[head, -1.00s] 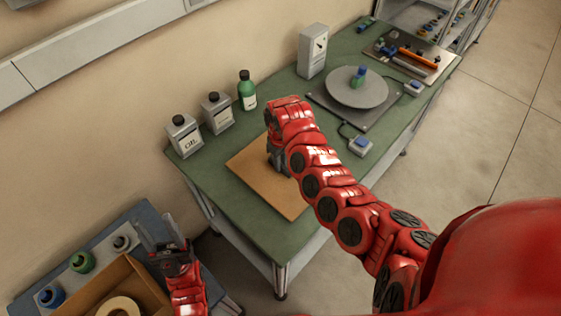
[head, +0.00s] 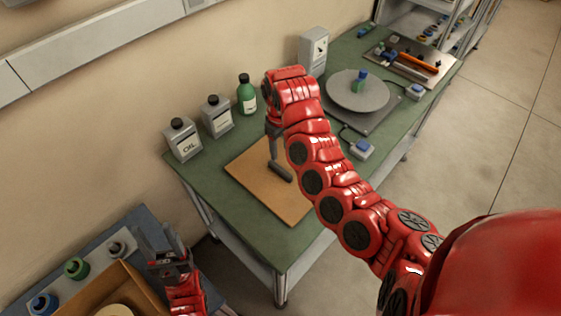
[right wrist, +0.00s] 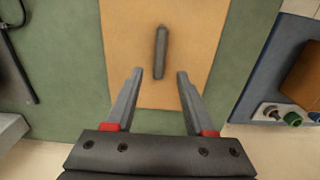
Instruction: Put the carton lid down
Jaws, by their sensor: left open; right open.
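The carton lid (head: 262,195) is a flat brown board lying on the green table, with a dark bar handle (head: 282,174) on it. In the right wrist view the lid (right wrist: 195,50) shows its dark handle (right wrist: 160,52) between and beyond the fingertips. My right gripper (right wrist: 159,73) is open and empty above the lid, apart from the handle; in the head view its arm partly hides the lid's far side. My left gripper (head: 160,238) is open and empty at the lower left, beside the open carton (head: 76,292).
Grey oil cans (head: 183,140) and a green bottle (head: 246,93) stand along the table's wall side. A grey turntable (head: 357,92) and a tool board (head: 415,62) are farther back.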

